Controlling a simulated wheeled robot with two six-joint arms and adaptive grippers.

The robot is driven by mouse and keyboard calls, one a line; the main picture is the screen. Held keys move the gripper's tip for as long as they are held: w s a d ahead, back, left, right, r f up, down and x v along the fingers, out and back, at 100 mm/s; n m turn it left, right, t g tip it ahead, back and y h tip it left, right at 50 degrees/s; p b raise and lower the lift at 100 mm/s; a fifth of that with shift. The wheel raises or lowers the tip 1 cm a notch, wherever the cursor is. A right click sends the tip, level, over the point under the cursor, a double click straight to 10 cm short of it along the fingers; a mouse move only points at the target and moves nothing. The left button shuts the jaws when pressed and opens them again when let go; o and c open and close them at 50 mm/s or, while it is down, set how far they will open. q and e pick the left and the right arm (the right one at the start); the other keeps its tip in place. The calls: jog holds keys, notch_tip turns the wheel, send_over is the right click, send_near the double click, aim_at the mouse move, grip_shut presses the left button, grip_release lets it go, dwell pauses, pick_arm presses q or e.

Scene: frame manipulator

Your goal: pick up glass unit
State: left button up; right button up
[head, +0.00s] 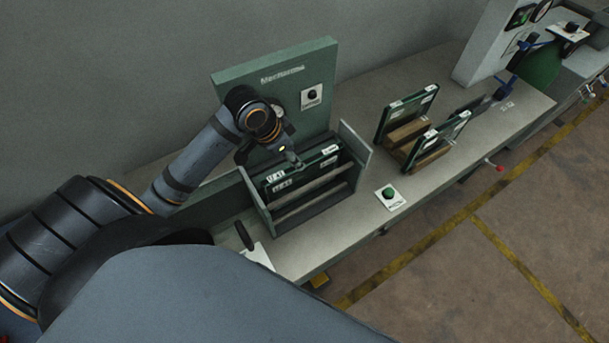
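A dark green-framed panel with white labels, apparently a glass unit (318,159), stands in the slotted rack (262,205) in front of a green upright board. My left gripper (293,159) reaches down to the top edge of this panel, near its middle. It appears to touch the panel, but the fingers are small and dark, so their opening is unclear. Two similar green-framed panels, one farther back (394,112) and one nearer (432,142), stand at wooden blocks on the bench to the right. My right gripper is not in view.
The green upright board (235,81) stands right behind the rack. A green button on a white plate (388,194) sits on the bench (345,228) right of the rack. A grey pillar (489,48) and a blue clamp-like tool (516,58) stand farther right.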

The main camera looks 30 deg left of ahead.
pick_arm(q)
jog(key=w+f, duration=0.1)
jog(key=f, duration=0.1)
jog(key=w+f, duration=0.1)
jog(key=shift+f, duration=0.35)
jog(key=shift+w+d+f+p, duration=0.15)
jog(key=shift+w+f+p, duration=0.15)
jog(key=shift+f+p, duration=0.15)
jog(key=p+x, duration=0.1)
jog(key=x, duration=0.2)
jog(key=shift+w+d+f+p, duration=0.1)
jog(key=shift+d+f+p, duration=0.05)
jog(key=shift+f+p, duration=0.15)
jog(key=shift+w+f, duration=0.2)
jog(key=shift+f, duration=0.15)
jog(key=c, duration=0.4)
grip_shut()
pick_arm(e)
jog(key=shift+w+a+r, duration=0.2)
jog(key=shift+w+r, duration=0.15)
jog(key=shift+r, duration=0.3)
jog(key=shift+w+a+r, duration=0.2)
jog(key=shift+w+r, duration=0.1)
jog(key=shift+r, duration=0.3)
